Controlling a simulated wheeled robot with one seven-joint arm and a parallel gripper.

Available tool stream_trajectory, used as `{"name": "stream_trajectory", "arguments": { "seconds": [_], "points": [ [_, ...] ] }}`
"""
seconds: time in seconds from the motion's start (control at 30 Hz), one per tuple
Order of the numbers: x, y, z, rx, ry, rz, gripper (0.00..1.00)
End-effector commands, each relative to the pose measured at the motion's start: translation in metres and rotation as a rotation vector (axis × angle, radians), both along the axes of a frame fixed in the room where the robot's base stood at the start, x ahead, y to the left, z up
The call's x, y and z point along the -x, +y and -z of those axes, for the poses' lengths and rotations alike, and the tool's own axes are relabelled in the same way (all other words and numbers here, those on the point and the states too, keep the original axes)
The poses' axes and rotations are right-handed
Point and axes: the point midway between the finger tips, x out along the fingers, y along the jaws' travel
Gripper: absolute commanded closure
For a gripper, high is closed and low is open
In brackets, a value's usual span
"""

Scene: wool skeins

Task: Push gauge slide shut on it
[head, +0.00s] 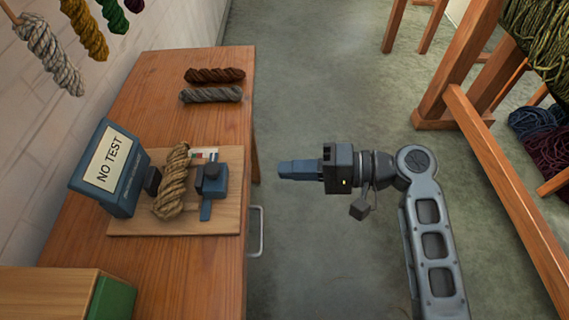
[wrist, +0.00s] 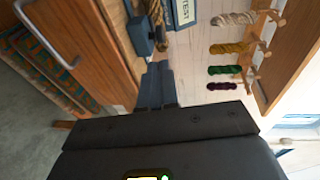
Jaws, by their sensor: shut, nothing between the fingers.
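The gauge stands on a wooden board (head: 120,222) on the bench. Its blue body (head: 128,195) at the left bears a sign reading "NO TEST". A tan skein (head: 172,185) lies on the board between that body and the blue slide (head: 210,182) at the right. A small gap seems to show between slide and skein. The slide also shows in the wrist view (wrist: 141,36), with part of the skein (wrist: 154,12) behind it. My gripper (head: 281,170) is shut and empty, right of the bench edge, pointing left toward the slide. Its fingers show in the wrist view (wrist: 157,85).
A brown skein (head: 215,75) and a grey skein (head: 211,95) lie farther back on the bench (head: 140,85). Skeins hang on wall pegs at the upper left. A metal handle (head: 256,232) sticks out from the bench front. A wooden frame (head: 505,190) stands at the right; open floor lies between.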

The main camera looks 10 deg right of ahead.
Motion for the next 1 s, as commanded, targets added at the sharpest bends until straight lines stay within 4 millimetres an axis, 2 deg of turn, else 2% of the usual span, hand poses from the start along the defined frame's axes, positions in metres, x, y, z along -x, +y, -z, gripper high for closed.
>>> {"name": "stream_trajectory", "arguments": {
  "seconds": [0.3,0.5,0.7,1.0],
  "points": [
    [-0.014,0.062,0.009,0.000,0.001,-0.003,1.00],
    [-0.021,0.093,0.015,0.001,0.001,-0.003,1.00],
    [-0.025,0.108,0.019,0.001,0.001,-0.002,1.00],
    [-0.027,0.111,0.021,0.001,0.000,0.000,1.00]
  ]
}}
